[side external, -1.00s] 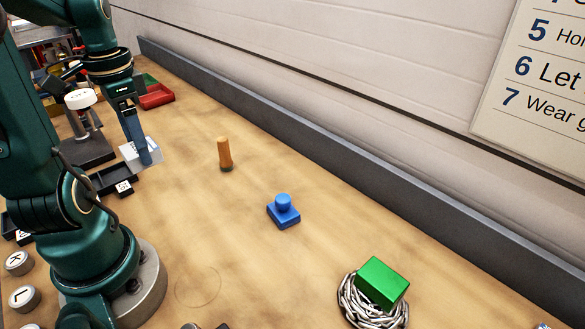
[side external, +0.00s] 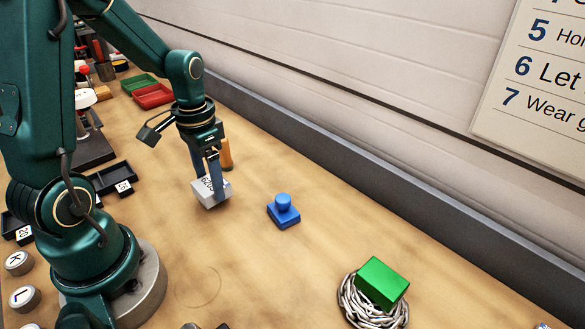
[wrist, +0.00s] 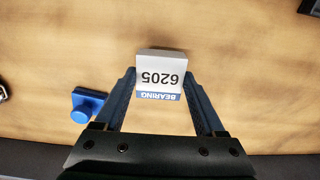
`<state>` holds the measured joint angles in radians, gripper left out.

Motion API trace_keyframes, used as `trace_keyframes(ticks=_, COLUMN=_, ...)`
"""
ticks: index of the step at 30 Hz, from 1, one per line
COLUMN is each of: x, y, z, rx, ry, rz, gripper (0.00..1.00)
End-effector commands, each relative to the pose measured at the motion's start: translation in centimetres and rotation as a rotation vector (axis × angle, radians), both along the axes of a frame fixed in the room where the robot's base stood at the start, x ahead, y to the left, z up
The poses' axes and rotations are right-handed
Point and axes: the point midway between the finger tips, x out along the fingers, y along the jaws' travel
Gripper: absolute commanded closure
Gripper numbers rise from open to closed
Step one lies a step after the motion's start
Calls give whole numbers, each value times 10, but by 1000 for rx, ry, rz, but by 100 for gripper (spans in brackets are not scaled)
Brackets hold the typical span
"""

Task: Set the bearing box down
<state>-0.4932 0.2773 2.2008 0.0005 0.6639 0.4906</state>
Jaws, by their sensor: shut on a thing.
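The bearing box (side external: 209,197) is white, with a blue band and the text "BEARING 6205" that shows in the wrist view (wrist: 161,78). My gripper (side external: 211,185) is shut on it, with one blue finger on each side. The box sits between the fingertips in the wrist view too. In the side view it is tilted and close over the bare wood bench (side external: 265,262). I cannot tell whether its lower edge touches the bench.
A blue knobbed block (side external: 284,211) stands right of the box. An orange-brown handled tool (side external: 226,155) stands behind my gripper, partly hidden. A green block (side external: 382,282) lies on a coiled chain (side external: 358,308). Black trays (side external: 108,178) are at left. Open bench lies in front.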

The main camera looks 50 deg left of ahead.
Motion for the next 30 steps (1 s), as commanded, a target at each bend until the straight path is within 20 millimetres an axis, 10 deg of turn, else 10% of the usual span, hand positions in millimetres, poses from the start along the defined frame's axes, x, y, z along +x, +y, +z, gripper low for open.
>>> trace_keyframes(ticks=17, x=0, y=0, z=-23, rx=-1, ry=1, rz=-1, gripper=91)
trace_keyframes(ticks=18, x=0, y=0, z=-24, rx=-1, ry=1, rz=-1, gripper=24)
trace_keyframes(ticks=20, x=0, y=0, z=-23, rx=0, ry=0, rz=-1, gripper=2)
trace_keyframes(ticks=30, x=0, y=1, z=-19, rx=1, ry=-3, rz=-1, gripper=0)
